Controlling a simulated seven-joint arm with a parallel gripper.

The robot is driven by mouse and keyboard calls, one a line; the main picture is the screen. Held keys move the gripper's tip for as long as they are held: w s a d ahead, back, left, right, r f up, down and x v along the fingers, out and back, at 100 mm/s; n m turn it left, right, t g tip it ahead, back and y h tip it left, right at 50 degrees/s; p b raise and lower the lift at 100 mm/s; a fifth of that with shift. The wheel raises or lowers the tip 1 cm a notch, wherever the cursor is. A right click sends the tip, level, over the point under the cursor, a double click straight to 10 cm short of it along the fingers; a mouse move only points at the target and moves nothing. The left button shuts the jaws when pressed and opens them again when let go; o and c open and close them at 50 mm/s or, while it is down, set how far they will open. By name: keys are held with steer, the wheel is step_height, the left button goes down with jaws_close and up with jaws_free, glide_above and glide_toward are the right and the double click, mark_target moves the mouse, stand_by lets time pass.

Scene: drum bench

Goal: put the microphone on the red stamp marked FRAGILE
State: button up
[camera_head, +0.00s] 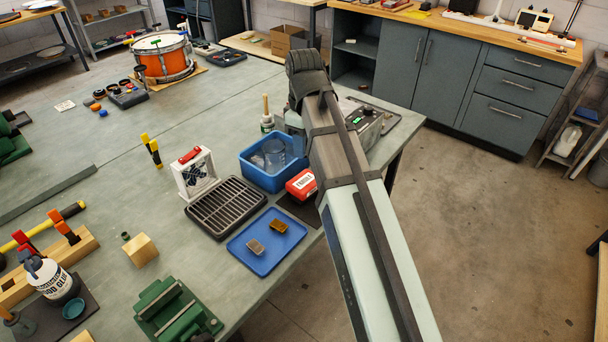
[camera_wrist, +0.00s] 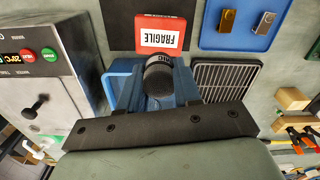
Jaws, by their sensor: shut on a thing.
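The red stamp marked FRAGILE (camera_head: 301,184) lies at the table's right side, on a dark mat. In the wrist view the stamp (camera_wrist: 161,34) shows its white label, just beyond the microphone. The microphone (camera_wrist: 158,78) has a dark rounded head and points away from my wrist. My gripper (camera_wrist: 158,92) is shut on it; its fingers are partly hidden by the microphone and by the dark bar across the view. In the head view my arm hides the gripper and microphone. From the wrist, the microphone overlaps the stamp's near edge; the height gap cannot be told.
A blue bin (camera_head: 262,178) with a clear vessel stands behind the stamp. A black grate (camera_head: 226,209) lies left of it, and a blue tray (camera_head: 243,258) with two small blocks in front. A device with red and green buttons (camera_wrist: 40,55) stands close by. The table edge is near.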

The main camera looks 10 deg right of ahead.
mark_target(303, 180)
steer(key=shift+f, duration=4.5)
steer(key=shift+f, duration=0.15)
steer(key=o, duration=1)
steer(key=shift+o, duration=0.2)
step_height(303, 180, up, 12)
steer(key=shift+r, duration=0.15)
